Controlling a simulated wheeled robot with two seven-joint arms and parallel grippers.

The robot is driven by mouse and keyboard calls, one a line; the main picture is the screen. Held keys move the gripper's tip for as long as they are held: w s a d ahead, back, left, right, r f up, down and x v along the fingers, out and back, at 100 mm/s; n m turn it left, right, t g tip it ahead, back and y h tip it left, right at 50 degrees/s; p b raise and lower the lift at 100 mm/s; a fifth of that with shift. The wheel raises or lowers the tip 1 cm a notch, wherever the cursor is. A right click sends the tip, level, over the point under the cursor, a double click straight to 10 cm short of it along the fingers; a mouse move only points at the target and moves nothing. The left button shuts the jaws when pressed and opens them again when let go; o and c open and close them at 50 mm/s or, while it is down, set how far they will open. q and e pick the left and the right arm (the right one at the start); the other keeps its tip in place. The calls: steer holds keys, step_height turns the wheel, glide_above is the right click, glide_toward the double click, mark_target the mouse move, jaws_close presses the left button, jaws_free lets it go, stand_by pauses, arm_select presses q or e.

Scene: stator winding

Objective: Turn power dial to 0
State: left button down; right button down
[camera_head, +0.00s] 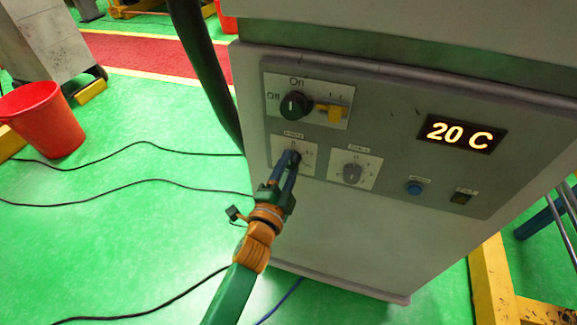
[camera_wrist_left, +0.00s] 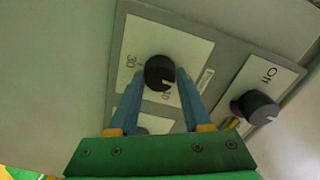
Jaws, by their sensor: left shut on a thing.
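The power dial (camera_wrist_left: 160,72) is a small black knob on a white scale plate; the marks 30 and 10 show beside it in the left wrist view. In the head view its plate (camera_head: 307,168) sits below the On/Off switch, and the knob is mostly hidden by my gripper. My left gripper (camera_head: 290,158) reaches up to the panel from below. Its two blue fingers, also in the left wrist view (camera_wrist_left: 160,85), are shut on the dial from both sides. The dial's exact pointer setting cannot be read. My right gripper is not in view.
The grey panel (camera_head: 398,150) also carries a black On/Off switch (camera_head: 295,105), a second dial (camera_head: 352,173), a blue button (camera_head: 414,188) and a display (camera_head: 460,133) reading 20 C. Black cables cross the green floor near a red bucket (camera_head: 41,120).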

arm_select(q)
steer(key=shift+r+n, duration=0.1)
steer(key=shift+n, duration=0.4)
steer(key=shift+c, duration=1.7)
jaws_free()
steer(key=v, duration=0.7)
steer(key=shift+w, duration=0.1)
